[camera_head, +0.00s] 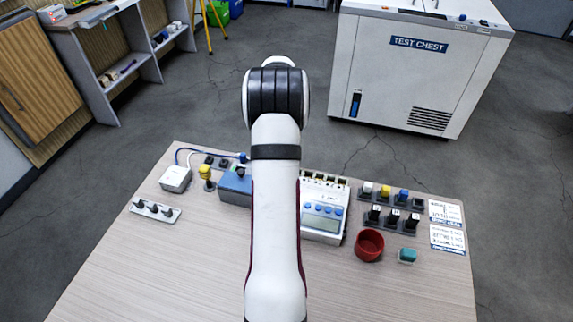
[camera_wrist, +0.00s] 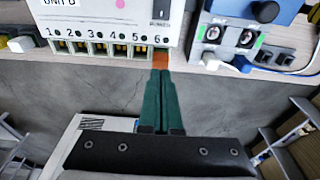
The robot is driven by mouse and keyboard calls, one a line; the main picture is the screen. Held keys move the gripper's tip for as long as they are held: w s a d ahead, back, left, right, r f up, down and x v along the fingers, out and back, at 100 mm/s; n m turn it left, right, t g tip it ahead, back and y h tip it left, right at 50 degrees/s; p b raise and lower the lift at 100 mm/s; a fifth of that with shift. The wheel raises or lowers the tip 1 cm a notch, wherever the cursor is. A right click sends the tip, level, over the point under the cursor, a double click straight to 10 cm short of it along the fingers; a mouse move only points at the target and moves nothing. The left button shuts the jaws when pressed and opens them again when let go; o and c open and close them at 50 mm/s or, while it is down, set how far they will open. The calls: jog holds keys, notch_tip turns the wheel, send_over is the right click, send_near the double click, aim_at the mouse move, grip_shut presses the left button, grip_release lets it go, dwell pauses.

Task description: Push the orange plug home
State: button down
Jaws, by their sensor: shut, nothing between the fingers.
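The white unit (camera_wrist: 110,20) has a row of numbered green-framed sockets along its lower edge in the wrist view. In the head view the unit (camera_head: 322,222) stands right of my arm, its sockets along its far edge. The orange plug (camera_wrist: 161,59) shows as a small orange patch under number 6, at the row's right end; how deep it sits I cannot tell. My gripper (camera_wrist: 160,78) has its green fingers shut together and empty, tips right at the plug. Contact is unclear. In the head view my arm hides the gripper and the plug.
A red cup (camera_head: 369,245) and a teal block (camera_head: 407,256) lie right. The table's front (camera_head: 150,285) is clear.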

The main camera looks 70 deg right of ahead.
jog(key=shift+f, duration=0.85)
dwell(0.7)
notch_tip(320, 180, up, 7)
jog(key=shift+f, duration=0.15)
jog(key=shift+r, duration=0.2)
dwell(0.4)
